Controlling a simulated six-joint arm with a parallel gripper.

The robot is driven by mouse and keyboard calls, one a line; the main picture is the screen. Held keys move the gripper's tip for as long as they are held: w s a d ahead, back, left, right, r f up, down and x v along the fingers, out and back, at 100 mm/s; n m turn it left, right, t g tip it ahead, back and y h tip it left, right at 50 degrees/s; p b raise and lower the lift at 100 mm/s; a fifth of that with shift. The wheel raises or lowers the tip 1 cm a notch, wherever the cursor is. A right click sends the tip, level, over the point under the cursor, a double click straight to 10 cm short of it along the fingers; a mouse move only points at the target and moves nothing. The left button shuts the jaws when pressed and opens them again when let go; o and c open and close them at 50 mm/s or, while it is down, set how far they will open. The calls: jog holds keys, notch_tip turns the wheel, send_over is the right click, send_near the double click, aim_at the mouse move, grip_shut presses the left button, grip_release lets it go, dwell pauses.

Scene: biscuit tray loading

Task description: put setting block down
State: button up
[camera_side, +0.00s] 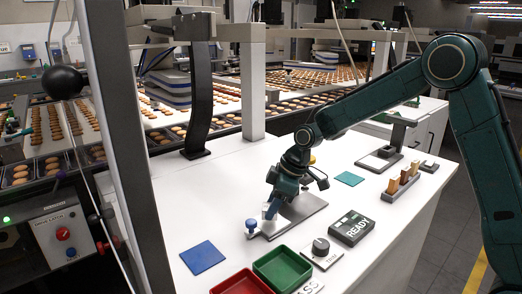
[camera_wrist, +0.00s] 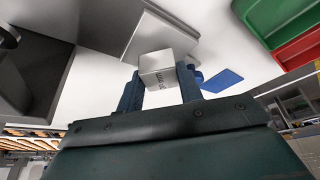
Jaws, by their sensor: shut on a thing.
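The setting block (camera_wrist: 158,66) is a pale metal block with dark lettering on one face. In the wrist view it sits between the two blue fingers of my gripper (camera_wrist: 160,84), which are shut on it. In the side view my gripper (camera_side: 272,211) points down at the front left end of a grey metal plate (camera_side: 303,213), and the block is a small pale patch mostly hidden by the fingers. The plate also shows behind the block in the wrist view (camera_wrist: 143,36). I cannot tell whether the block touches the plate.
A blue knob (camera_side: 252,224) stands beside the gripper. A blue square (camera_side: 203,257), green tray (camera_side: 283,268), red tray (camera_side: 243,283), dial (camera_side: 320,247) and READY box (camera_side: 351,228) lie at the front. A teal square (camera_side: 349,179) and a rack of wooden pieces (camera_side: 401,184) are rightward.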

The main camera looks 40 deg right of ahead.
jog(key=shift+f, duration=0.65)
jog(key=shift+f, duration=0.15)
jog(key=o, duration=1.2)
jog(key=v, duration=1.2)
